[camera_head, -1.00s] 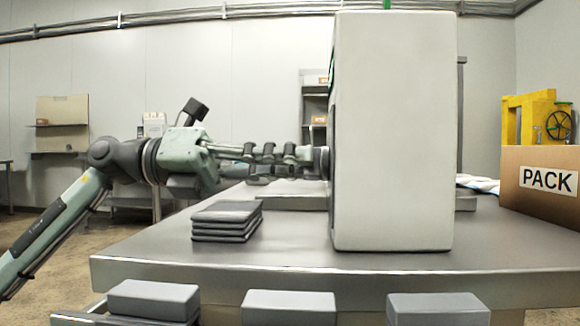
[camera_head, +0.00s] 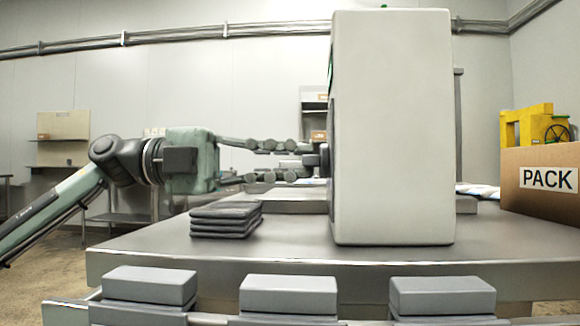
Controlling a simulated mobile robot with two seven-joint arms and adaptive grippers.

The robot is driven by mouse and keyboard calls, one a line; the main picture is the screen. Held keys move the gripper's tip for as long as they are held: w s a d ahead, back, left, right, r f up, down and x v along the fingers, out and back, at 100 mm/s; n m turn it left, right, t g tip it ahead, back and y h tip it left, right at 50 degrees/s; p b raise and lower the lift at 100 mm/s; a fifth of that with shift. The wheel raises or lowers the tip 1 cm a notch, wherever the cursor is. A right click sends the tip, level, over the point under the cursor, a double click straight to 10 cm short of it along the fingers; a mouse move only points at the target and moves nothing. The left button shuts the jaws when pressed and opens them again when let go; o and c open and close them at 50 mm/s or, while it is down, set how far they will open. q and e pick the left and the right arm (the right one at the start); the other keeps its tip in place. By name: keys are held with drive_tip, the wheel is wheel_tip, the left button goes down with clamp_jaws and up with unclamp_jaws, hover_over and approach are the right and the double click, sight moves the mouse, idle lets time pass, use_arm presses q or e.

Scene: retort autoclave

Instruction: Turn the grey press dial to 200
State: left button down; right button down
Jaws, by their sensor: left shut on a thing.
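The press (camera_head: 392,130) is a tall off-white box standing on the steel table. I see it from the side; its front faces left and its markings cannot be read. The grey press dial (camera_head: 324,160) sticks out of that front face, seen edge-on. My left gripper (camera_head: 309,161) reaches it from the left, with one finger above the other, and is shut on the dial. The dial's number setting is hidden from this side. My right gripper is not in view.
A stack of dark grey slabs (camera_head: 225,220) lies on the table left of the press, below my left gripper. Several grey blocks (camera_head: 288,295) sit along the near edge. A PACK box (camera_head: 540,205) stands at the right.

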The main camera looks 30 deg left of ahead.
use_arm(q)
drive_tip(key=n, duration=0.4)
drive_tip(key=shift+n, duration=0.3)
drive_tip(key=shift+f+n, duration=0.1)
drive_tip(key=shift+n, duration=1.9)
drive_tip(key=c, duration=1.6)
unclamp_jaws()
drive_tip(key=shift+o, duration=0.2)
drive_tip(key=v, duration=1.2)
